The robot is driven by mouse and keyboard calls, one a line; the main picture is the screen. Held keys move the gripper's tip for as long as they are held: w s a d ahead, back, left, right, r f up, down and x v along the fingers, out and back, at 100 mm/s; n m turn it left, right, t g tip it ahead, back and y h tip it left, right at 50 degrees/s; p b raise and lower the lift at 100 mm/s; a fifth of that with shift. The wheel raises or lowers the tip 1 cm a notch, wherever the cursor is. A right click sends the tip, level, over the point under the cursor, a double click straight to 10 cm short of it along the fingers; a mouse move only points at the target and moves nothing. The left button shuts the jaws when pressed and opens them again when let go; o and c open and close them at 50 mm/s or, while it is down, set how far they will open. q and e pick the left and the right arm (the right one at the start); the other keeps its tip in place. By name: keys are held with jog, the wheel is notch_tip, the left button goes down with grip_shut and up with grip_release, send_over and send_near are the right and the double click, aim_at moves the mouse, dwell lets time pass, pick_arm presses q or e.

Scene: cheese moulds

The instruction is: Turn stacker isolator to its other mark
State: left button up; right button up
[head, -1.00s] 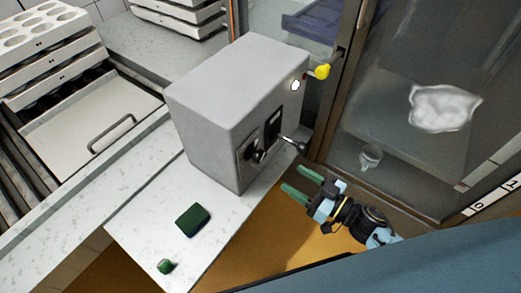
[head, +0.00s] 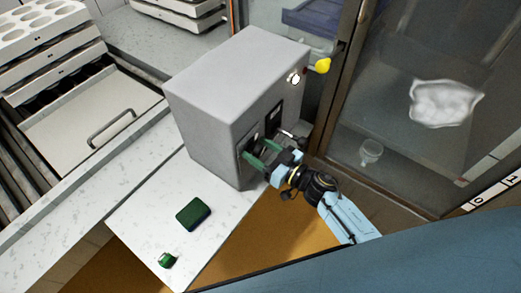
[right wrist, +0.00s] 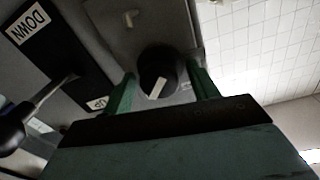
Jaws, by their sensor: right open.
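The stacker isolator looks to be the round black knob (right wrist: 153,65) with a white pointer bar, on the front face of the grey box (head: 212,88). In the right wrist view the pointer slants up to the right. My right gripper (head: 259,152) is at the box face, its green fingers pointing at the knob. In the right wrist view the open fingers (right wrist: 162,78) stand on either side of the knob, with gaps visible. In the head view the fingers partly hide the knob. Its marks cannot be read. My left gripper is not in view.
Beside the knob is a lever with a black ball (right wrist: 12,132) on a plate marked DOWN and UP (right wrist: 50,55). A green block (head: 193,214) and a small green piece (head: 167,260) lie on the counter.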

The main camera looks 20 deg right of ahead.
jog(key=shift+d, duration=0.1)
jog(key=c, duration=0.8)
